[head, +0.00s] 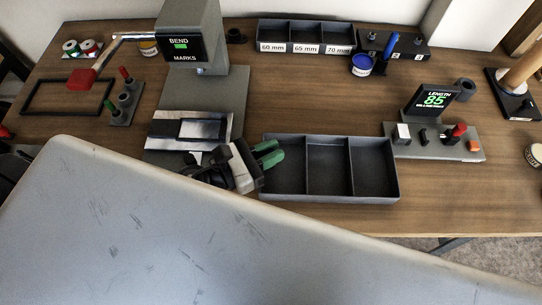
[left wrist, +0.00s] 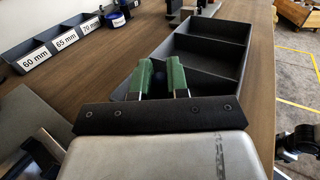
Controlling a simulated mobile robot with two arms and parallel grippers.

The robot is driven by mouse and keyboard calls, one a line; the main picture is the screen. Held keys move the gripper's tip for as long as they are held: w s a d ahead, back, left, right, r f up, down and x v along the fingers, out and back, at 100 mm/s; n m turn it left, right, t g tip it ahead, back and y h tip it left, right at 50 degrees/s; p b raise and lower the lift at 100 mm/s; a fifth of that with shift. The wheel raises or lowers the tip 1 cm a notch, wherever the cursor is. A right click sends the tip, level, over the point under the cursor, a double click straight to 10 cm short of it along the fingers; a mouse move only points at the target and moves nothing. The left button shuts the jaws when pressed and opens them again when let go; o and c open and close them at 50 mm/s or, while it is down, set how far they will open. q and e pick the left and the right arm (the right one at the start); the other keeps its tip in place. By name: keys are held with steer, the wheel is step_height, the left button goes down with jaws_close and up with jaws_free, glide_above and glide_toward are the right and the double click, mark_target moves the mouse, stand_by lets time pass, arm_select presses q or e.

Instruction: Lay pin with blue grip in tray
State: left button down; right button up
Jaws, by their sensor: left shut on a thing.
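My left gripper (head: 268,153) has green fingertips and is over the left end of the dark three-compartment tray (head: 398,188). In the left wrist view, the left gripper (left wrist: 163,80) is shut on a dark bluish thing (left wrist: 163,77) between its fingertips; it looks like the pin with blue grip, mostly hidden. The tray (left wrist: 243,62) lies just beyond and right of the fingers. A separate upright blue handle (head: 391,45) stands at the back. My right gripper does not show clearly.
A back tray (head: 305,47) has compartments labelled 60, 65 and 70 mm. A blue tub (head: 362,65) stands beside it. A bend-marks machine (head: 190,45) is behind the gripper. A length gauge (head: 431,100) stands right of the tray. Wood is bare along the front right.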

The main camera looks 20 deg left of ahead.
arm_select(q)
steer(key=shift+f, duration=0.45)
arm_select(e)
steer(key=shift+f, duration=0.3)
arm_select(q)
steer(key=shift+f, duration=0.15)
steer(key=c, duration=1.1)
jaws_free()
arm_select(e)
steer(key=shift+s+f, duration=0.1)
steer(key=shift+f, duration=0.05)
